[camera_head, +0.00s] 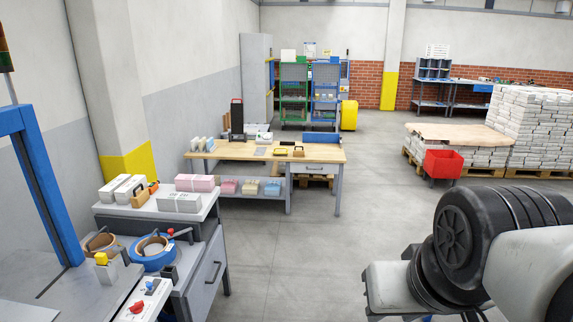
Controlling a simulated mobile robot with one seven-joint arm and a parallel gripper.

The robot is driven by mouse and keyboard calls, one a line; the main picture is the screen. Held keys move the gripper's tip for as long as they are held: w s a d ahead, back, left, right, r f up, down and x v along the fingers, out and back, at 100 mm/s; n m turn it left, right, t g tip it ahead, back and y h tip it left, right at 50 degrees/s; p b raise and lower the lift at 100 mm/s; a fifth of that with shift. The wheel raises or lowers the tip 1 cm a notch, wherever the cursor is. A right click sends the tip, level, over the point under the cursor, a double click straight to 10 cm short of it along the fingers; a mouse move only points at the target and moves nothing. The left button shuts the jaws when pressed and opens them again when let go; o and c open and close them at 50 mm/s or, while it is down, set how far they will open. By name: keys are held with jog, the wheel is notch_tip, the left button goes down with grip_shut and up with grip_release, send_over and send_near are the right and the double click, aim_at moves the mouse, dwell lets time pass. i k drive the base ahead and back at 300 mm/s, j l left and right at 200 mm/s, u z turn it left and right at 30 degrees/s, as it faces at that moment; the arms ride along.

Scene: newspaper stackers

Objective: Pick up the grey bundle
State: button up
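The grey bundle (181,202) lies flat on the light top of a grey cabinet (205,207) at the near left, close to its front edge. A pink bundle (195,183) lies just behind it. Two white bundles (121,189) lie to its left, with a brown-handled tool (139,195) between. My arm's black and light-grey links fill the lower right, far to the right of the cabinet. My gripper is not visible.
A tape dispenser with blue tape (153,252) stands on the lower bench in front. A blue frame (46,185) rises at left. Behind is a wooden-topped workbench (225,152). A red bin (442,164) and newspaper stacks (530,130) stand right. The middle floor is clear.

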aim_at(177, 202)
jog(key=i+j+z, duration=0.15)
jog(key=i, duration=1.5)
jog(key=i+u, duration=0.4)
jog(key=i+l+u, duration=0.1)
jog(key=i+u, duration=0.3)
jog(key=i+l+u, duration=0.25)
jog(key=u, duration=0.15)
jog(key=i+u, duration=0.25)
jog(key=u, duration=0.2)
jog(key=i+l+u, duration=0.2)
jog(key=u, duration=0.3)
jog(key=i+l+u, duration=0.3)
jog(key=u, duration=0.15)
jog(key=i+l+u, duration=0.3)
jog(key=l+u, duration=0.15)
